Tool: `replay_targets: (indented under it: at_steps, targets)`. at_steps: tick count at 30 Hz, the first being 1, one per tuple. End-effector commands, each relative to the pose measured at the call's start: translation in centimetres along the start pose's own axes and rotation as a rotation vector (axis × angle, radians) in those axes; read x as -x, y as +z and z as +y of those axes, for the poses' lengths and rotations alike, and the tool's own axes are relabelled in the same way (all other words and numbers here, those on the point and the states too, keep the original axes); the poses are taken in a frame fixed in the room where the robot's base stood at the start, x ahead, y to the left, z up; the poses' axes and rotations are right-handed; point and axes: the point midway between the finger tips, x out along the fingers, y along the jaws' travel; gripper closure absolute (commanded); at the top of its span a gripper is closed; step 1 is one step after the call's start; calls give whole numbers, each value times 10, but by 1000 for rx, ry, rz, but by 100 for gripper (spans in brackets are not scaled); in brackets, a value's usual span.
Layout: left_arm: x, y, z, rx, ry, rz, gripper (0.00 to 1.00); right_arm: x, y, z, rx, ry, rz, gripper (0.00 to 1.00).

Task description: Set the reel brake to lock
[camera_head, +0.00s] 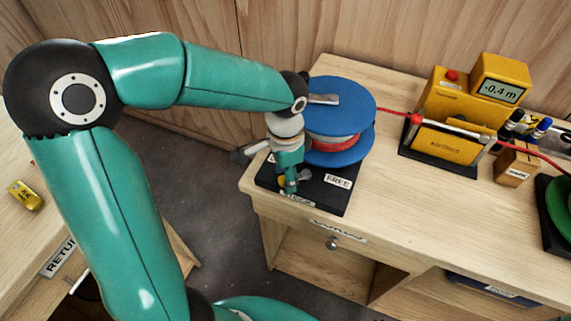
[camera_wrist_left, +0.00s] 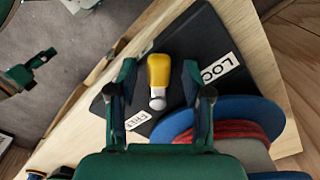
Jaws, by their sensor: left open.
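The cable reel (camera_head: 340,100) has blue flanges with red rope wound between them and sits on a black base (camera_head: 330,195) at the table's left corner. In the left wrist view, the brake lever (camera_wrist_left: 159,72) has a yellow handle and a round metal end. A LOCK label (camera_wrist_left: 220,68) lies to its right and a FREE label (camera_wrist_left: 138,120) to its lower left. My left gripper (camera_head: 289,184) is open over the base, with its fingers (camera_wrist_left: 159,80) on either side of the yellow handle. Contact cannot be told. In the head view the gripper mostly hides the lever.
Red rope runs right from the reel to a yellow measuring device (camera_head: 450,145) with a display (camera_head: 502,90) reading -0.4 m. A green reel (camera_head: 561,205) stands at the right edge. A drawer knob (camera_head: 332,244) is below the table front. Bare tabletop (camera_head: 440,220) lies right of the base.

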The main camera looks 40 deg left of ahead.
Motion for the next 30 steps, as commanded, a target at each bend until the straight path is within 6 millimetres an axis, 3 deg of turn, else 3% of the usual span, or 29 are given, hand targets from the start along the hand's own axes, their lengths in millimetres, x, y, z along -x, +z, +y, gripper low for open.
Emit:
replay_targets:
  at_steps: [5, 18, 24, 30]
  targets:
    - [18, -1, -1, 2, -3, 5, 50, 0, 0, 0, 0, 0, 0, 43]
    - [99, -2, 0, -2, -2, 5, 50, 0, 0, 0, 0, 0, 0, 43]
    - [116, -1, 0, -2, -1, 3, 50, 0, 0, 0, 0, 0, 0, 43]
    - [118, -1, 0, -2, -1, 2, 50, 0, 0, 0, 0, 0, -1, 43]
